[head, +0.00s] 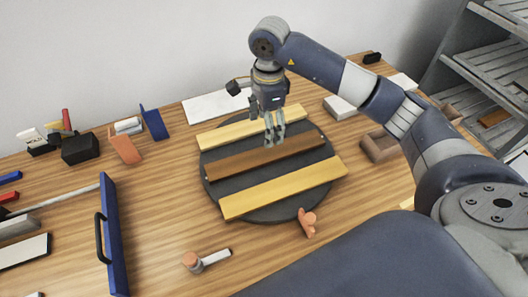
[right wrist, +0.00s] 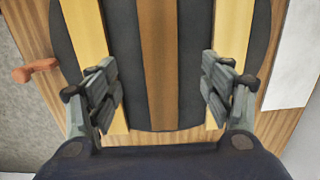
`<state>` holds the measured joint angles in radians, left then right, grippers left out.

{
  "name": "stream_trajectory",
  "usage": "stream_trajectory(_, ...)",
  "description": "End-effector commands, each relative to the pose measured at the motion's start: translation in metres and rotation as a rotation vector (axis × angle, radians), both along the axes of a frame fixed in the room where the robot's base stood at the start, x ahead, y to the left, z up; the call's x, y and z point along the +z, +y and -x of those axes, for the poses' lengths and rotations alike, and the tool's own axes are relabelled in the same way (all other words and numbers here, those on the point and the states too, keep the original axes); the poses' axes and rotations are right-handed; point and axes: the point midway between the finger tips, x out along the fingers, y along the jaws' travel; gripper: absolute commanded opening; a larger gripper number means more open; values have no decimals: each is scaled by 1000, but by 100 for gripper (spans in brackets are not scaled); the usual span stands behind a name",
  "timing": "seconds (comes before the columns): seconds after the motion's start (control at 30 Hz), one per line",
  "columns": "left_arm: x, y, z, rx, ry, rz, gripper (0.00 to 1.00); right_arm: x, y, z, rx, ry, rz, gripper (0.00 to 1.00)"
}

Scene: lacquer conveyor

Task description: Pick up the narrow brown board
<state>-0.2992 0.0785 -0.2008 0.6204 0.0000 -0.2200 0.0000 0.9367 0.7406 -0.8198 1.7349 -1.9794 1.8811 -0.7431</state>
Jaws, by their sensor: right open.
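The narrow brown board (head: 240,163) lies on a round dark turntable (head: 262,211), between two yellow boards, the far one (head: 220,136) and the near one (head: 280,190). My right gripper (head: 274,142) points down over the brown board, toward its right half. In the right wrist view the brown board (right wrist: 158,60) runs between the two open fingers (right wrist: 160,95), which are apart from it on both sides. The fingers overlap the yellow boards in that view. I cannot tell the exact height of the fingertips. My left gripper is not in view.
A blue board with a black handle (head: 113,235) stands at the left. An orange-headed tool (head: 192,262) and an orange peg (head: 307,222) lie in front of the turntable. A white sheet (head: 213,105) lies behind it. A grey shelf rack (head: 490,60) stands at the right.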

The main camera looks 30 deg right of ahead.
Motion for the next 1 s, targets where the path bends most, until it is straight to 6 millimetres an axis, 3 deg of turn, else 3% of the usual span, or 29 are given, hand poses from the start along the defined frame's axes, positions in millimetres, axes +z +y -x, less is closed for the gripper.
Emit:
stream_trajectory(0.1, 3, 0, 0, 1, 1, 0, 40, -10, -8, 1, -4, 9, 29, 73)
stream_trajectory(0.3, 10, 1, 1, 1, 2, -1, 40, -41, -7, 1, -4, 9, 28, 73)
stream_trajectory(0.47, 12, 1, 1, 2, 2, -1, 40, -54, -7, 1, -3, 6, 27, 73)
stream_trajectory(0.8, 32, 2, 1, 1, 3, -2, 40, -97, -3, 1, -4, 9, 24, 73)
stream_trajectory(1.0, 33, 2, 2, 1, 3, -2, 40, -106, -3, -1, -3, 4, 26, 73)
